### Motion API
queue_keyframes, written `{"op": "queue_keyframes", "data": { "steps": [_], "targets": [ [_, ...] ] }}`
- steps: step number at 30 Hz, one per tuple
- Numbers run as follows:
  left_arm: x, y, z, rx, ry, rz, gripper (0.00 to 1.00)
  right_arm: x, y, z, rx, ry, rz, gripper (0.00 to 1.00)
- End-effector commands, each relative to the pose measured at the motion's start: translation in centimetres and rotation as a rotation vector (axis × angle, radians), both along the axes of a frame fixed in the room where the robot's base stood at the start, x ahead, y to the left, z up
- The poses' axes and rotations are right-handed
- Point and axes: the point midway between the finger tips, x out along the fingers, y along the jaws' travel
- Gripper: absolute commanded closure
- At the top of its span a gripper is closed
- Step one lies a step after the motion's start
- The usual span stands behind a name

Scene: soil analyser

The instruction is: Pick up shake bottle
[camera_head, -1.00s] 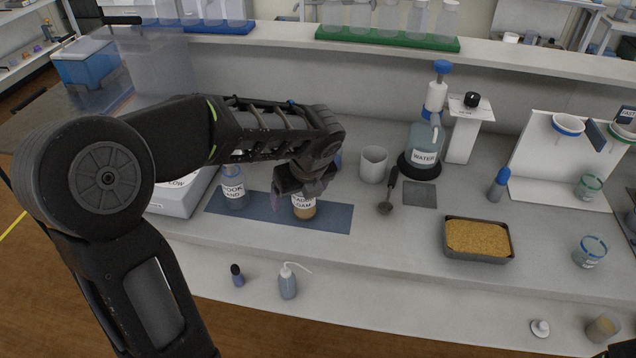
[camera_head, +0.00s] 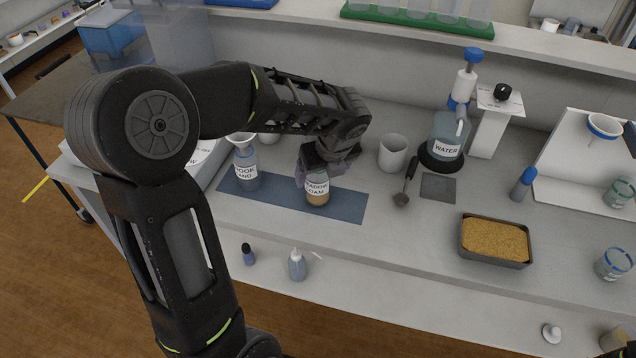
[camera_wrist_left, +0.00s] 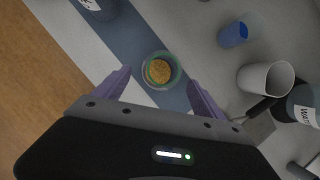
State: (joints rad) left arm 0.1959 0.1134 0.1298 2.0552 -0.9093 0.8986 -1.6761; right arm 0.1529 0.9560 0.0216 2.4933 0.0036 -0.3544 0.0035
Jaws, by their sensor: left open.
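A clear jar of brown soil (camera_head: 317,190), its label partly covered and reading "...ADOW ...OAM", stands upright on the blue mat (camera_head: 346,206). My left gripper (camera_head: 322,172) is just above and behind it. In the left wrist view, the open, empty purple fingers (camera_wrist_left: 160,91) are spread either side of the jar (camera_wrist_left: 159,71), with no contact visible. A bottle labelled "...OOK ...AND" (camera_head: 246,166) with a funnel stands on the mat to the left. A blue-topped vessel (camera_wrist_left: 233,35) shows beyond the fingers in the wrist view. I cannot tell which is the shake bottle.
A white cup (camera_head: 393,153), a scoop (camera_head: 403,190) and a water dispenser (camera_head: 447,140) stand to the right. A tray of yellow grains (camera_head: 495,238) is further right. A squeeze bottle (camera_head: 297,265) and a small dark bottle (camera_head: 248,254) are in front.

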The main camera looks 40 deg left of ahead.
Motion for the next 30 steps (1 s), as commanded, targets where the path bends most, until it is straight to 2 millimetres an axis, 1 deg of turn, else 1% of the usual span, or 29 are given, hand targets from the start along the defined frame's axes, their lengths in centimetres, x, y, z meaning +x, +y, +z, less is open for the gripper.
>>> {"op": "queue_keyframes", "data": {
  "steps": [5,8,11,15,19,30],
  "targets": [
    [0.0,0.0,0.0,0.000,0.000,0.000,0.20,0.0,0.0,0.0,0.000,0.000,0.000,0.64],
    [0.1,0.1,-0.3,-0.001,0.002,0.000,0.20,0.0,0.0,0.1,0.000,0.000,0.000,0.64],
    [0.3,0.5,-1.3,-0.002,0.003,0.001,0.20,0.0,0.0,0.4,-0.001,0.001,-0.001,0.64],
    [0.8,1.4,-3.3,-0.002,0.004,0.001,0.20,-0.1,0.0,0.7,-0.002,0.003,-0.001,0.64],
    [1.2,1.8,-4.5,-0.002,0.001,0.000,0.20,-0.1,0.0,0.7,-0.003,0.003,-0.001,0.64],
    [1.2,1.8,-4.7,0.000,-0.001,0.000,0.20,-0.1,0.0,0.7,-0.002,0.003,-0.001,0.64]
  ]
}}
